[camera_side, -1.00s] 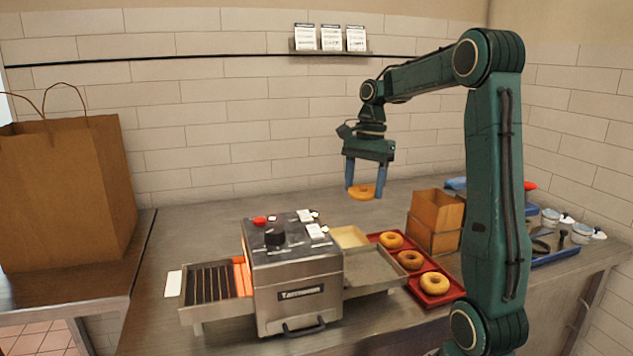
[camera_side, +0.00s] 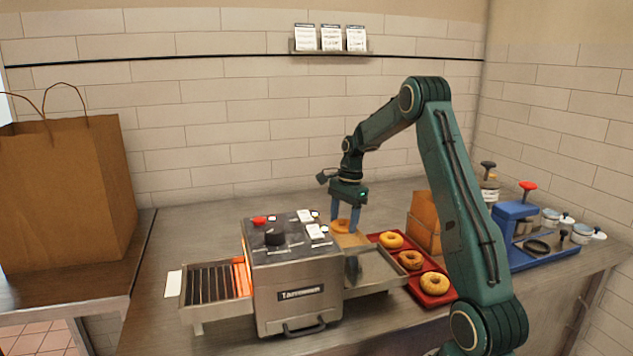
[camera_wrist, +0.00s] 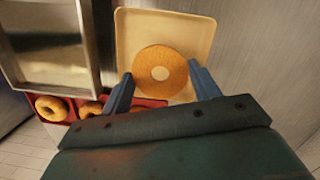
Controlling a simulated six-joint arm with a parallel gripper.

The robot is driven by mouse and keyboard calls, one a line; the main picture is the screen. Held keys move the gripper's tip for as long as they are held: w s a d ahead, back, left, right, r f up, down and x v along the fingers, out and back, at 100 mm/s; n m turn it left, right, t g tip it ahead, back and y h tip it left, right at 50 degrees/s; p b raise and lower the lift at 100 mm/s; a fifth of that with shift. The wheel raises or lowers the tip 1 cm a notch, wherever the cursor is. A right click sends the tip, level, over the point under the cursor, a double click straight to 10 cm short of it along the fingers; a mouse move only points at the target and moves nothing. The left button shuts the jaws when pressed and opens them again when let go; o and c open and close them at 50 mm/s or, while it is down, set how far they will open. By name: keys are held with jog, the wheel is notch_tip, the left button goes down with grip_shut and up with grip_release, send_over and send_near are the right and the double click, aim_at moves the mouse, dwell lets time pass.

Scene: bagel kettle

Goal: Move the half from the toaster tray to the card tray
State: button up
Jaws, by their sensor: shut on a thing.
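My gripper (camera_side: 345,215) is shut on a bagel half (camera_side: 342,226), one blue finger on each side of it. In the wrist view the half (camera_wrist: 150,72) shows as a golden ring between the fingers, over the pale card tray (camera_wrist: 137,22). In the side view the half is low at the card tray (camera_side: 349,240), behind the toaster. I cannot tell whether it touches the tray. The toaster (camera_side: 295,285) has a metal outfeed tray (camera_side: 375,270) on its right, which looks empty; it also shows in the wrist view (camera_wrist: 60,72).
A red tray (camera_side: 415,287) with three bagels stands right of the outfeed tray. A paper bag (camera_side: 65,190) is at the left. The counter behind the toaster is clear.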

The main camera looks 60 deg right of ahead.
jog(key=shift+f, duration=0.15)
jog(key=shift+f, duration=2.55)
jog(key=o, duration=1)
jog(key=shift+o, duration=0.6)
jog(key=shift+o, duration=1)
